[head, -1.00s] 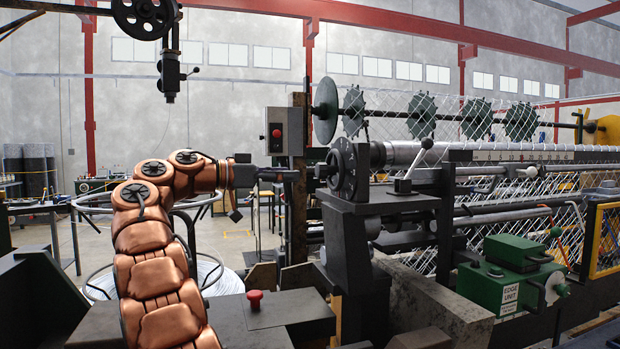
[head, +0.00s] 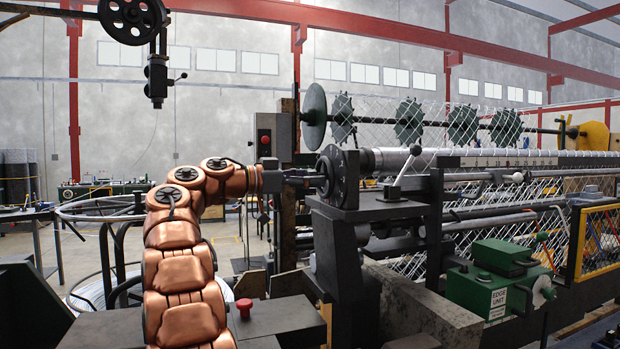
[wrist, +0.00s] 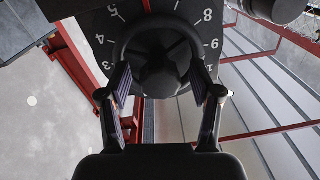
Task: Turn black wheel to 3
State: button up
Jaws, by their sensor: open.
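The black wheel (head: 346,180) stands upright on the dark machine housing at the near end of the roller. In the wrist view the black wheel (wrist: 157,55) shows as a round hub with a raised middle. White numerals, a 3 among them at the left, sit on the dark face around it. A red mark (wrist: 147,5) shows at the top edge. My gripper (wrist: 161,84) is open, with one finger at each side of the hub's lower part. I cannot tell whether the fingers touch it. In the head view my gripper (head: 312,181) reaches the wheel's left side.
A control box with a red button (head: 265,140) stands on a post behind my gripper. A lever (head: 404,165) rises right of the wheel. The green edge unit (head: 490,285) is at lower right. A red mushroom button (head: 244,308) is near my arm's base.

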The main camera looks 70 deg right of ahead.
jog(key=c, duration=1.2)
jog(key=shift+o, duration=0.2)
jog(key=shift+n, duration=0.3)
jog(key=n+p, duration=0.2)
jog(key=n, duration=0.2)
jog(key=shift+r+n, duration=0.1)
jog(key=shift+n, duration=0.2)
jog(key=n+p, duration=0.3)
jog(key=n, duration=0.1)
jog(key=shift+r+p, duration=0.2)
jog(key=shift+p, duration=0.1)
jog(key=n+p, duration=0.5)
jog(key=shift+y, duration=0.3)
jog(key=shift+f+n+p, duration=0.25)
jog(key=shift+n+p, duration=1.05)
jog(key=shift+n, duration=0.3)
